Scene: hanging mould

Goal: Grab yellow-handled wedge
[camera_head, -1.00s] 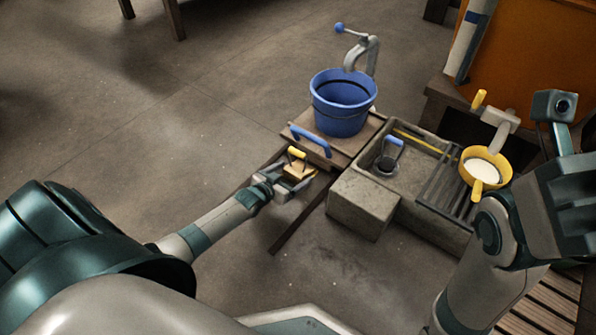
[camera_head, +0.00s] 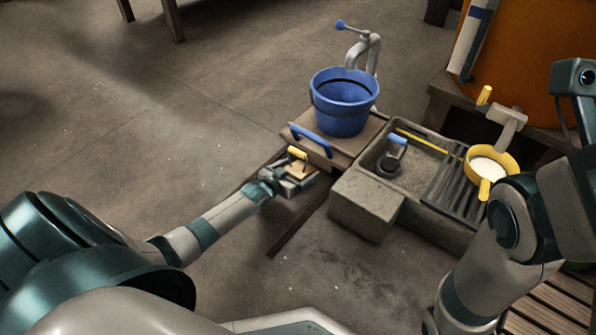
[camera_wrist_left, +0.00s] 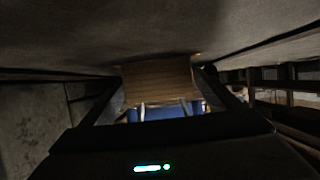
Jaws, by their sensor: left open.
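The wedge (camera_head: 298,171) is a small light-wood block with a yellow handle (camera_head: 297,153) on top. It is just left of the stone trough, by the wooden board's near edge. My left gripper (camera_head: 292,181) is at the wedge, open, with its fingers beside the block. In the left wrist view the wooden block (camera_wrist_left: 158,78) is between the two dark, spread fingers of my left gripper (camera_wrist_left: 160,95). I cannot tell whether either finger touches it. My right arm is at the right edge of the head view, and its gripper does not show.
A blue bucket (camera_head: 342,112) stands on the wooden board (camera_head: 362,138), with a blue handle (camera_head: 312,140) at its near edge. The stone trough (camera_head: 437,220) holds a blue-handled tool (camera_head: 392,155). A yellow-rimmed pan (camera_head: 492,166) is at right.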

